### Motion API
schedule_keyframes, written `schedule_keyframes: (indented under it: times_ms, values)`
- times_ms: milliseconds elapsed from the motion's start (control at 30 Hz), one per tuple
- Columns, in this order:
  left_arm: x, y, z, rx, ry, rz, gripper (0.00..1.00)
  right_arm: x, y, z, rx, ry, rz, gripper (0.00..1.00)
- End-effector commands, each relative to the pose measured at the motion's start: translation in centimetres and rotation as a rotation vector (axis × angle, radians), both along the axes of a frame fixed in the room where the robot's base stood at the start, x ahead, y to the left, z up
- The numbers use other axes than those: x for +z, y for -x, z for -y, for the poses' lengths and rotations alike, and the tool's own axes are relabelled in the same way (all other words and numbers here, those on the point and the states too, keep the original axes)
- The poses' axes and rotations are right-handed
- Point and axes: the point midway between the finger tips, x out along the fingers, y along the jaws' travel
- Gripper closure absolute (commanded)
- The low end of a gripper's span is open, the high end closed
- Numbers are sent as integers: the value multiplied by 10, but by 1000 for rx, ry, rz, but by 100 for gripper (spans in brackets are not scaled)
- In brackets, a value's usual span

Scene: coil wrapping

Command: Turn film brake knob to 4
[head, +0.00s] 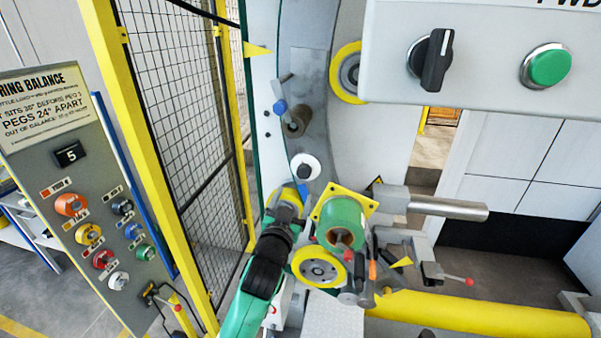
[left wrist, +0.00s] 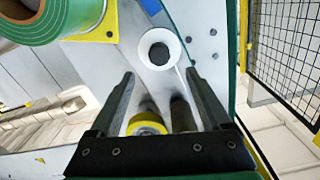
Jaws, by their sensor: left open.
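The film brake knob (head: 304,171) appears to be the small black knob on a round white dial, on the grey machine face in the middle of the head view. In the left wrist view the black knob (left wrist: 159,54) sits at the centre of its white dial, ahead of the fingertips. Its number marks are too small to read. My left gripper (head: 298,194) is just below the dial in the head view. In the left wrist view its two fingers (left wrist: 161,76) are spread apart and empty, with the knob roughly centred beyond them. My right gripper is not in view.
A green film roll (head: 342,222) with a yellow plate is right of my left gripper. A yellow-rimmed wheel (head: 319,267) is below it. A mesh fence (head: 180,90) stands left. A control box (head: 490,60) with a black switch and green button hangs upper right.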

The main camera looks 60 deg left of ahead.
Motion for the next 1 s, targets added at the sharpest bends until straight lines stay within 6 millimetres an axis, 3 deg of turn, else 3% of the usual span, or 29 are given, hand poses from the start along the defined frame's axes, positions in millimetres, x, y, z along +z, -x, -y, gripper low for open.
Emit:
schedule_keyframes:
  times_ms: [233, 600, 1000]
  values:
    - [-5, -18, -21, 0, -1, 5, 19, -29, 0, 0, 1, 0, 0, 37]
    - [2, -66, -76, -2, 0, 1, 19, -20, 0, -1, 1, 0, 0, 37]
    - [2, -76, -87, -4, -1, 3, 19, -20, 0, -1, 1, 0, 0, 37]
